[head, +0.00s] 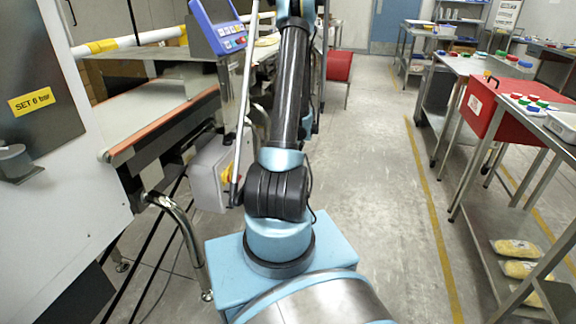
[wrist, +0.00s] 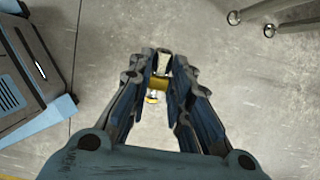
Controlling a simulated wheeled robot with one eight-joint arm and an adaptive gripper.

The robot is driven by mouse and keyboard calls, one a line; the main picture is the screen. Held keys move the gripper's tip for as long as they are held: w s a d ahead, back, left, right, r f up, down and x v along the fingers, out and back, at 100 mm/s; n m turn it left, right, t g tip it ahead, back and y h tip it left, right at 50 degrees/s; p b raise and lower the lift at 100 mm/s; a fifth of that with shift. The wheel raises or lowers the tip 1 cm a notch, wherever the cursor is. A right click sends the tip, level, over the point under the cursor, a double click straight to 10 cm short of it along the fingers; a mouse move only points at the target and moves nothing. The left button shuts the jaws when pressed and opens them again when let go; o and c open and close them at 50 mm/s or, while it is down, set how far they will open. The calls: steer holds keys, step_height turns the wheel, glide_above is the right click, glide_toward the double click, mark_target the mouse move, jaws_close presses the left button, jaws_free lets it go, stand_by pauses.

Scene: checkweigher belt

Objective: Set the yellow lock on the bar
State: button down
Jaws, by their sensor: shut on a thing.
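My gripper (wrist: 161,76) is shut on a small yellow lock (wrist: 158,84), seen in the wrist view between the fingertips. A pale metal part, perhaps its shackle, shows just beyond the yellow body. The lock is held above the grey floor, touching nothing but the fingers. In the head view my arm rises out of the top of the picture, so my gripper and the held lock do not show there. Which bar the task means is not clear; a bent chrome bar (head: 181,230) stands below the belt at left.
The checkweigher belt (head: 160,110) and a blue display (head: 218,27) are at left. A red box (head: 479,104) with a small yellow thing on it stands on the right-hand bench. Metal tubes (wrist: 268,9) show at the wrist view's top right. The middle aisle is clear.

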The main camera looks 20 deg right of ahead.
glide_above(238, 169)
steer(key=s+d, duration=0.1)
steer(key=shift+s, duration=0.15)
stand_by(3.6)
steer(key=shift+a, duration=0.15)
stand_by(0.4)
steer(key=shift+f, duration=2.25)
steer(key=c, duration=1.4)
jaws_free()
